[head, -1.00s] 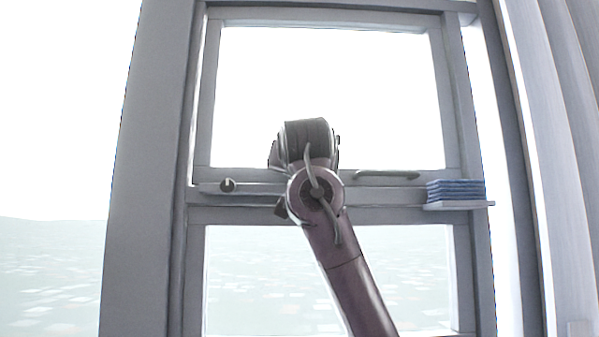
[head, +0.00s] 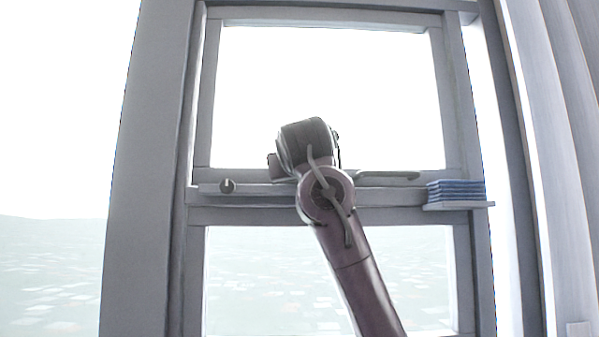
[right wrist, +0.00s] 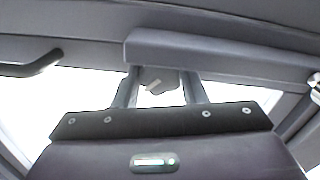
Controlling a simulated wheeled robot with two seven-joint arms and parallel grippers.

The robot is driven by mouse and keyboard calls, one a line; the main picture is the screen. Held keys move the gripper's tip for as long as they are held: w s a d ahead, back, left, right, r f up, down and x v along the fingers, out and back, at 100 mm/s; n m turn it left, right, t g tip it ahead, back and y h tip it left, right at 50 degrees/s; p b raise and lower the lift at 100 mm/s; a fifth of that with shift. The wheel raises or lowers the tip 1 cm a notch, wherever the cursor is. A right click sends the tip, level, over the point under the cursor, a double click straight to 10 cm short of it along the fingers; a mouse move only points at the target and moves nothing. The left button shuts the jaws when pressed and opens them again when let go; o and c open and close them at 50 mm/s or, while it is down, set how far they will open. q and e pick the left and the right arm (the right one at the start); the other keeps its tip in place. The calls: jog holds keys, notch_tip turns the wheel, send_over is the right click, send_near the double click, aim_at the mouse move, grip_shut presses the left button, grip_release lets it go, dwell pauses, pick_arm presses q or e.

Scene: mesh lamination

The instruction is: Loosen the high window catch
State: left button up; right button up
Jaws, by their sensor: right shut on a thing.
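My right arm reaches up to the middle rail of the window (head: 250,200) in the head view, and its wrist hides the gripper and whatever it holds there. In the right wrist view my right gripper (right wrist: 158,84) is shut on a small grey piece with a pale mark (right wrist: 155,77), which looks like the window catch. The piece sits between the two fingers, beside a long grey ledge (right wrist: 220,55). Its exact shape and how far it is turned cannot be told. My left gripper is in neither current view.
A dark round knob (head: 227,186) sits on the rail to the left. A grey-green bar handle (head: 388,175) lies right of my wrist. Folded blue cloths (head: 455,189) rest on a small shelf (head: 458,206) at the right end. Window panes are above and below the rail.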

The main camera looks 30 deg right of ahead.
jog(key=shift+n, duration=0.7)
jog(key=o, duration=1)
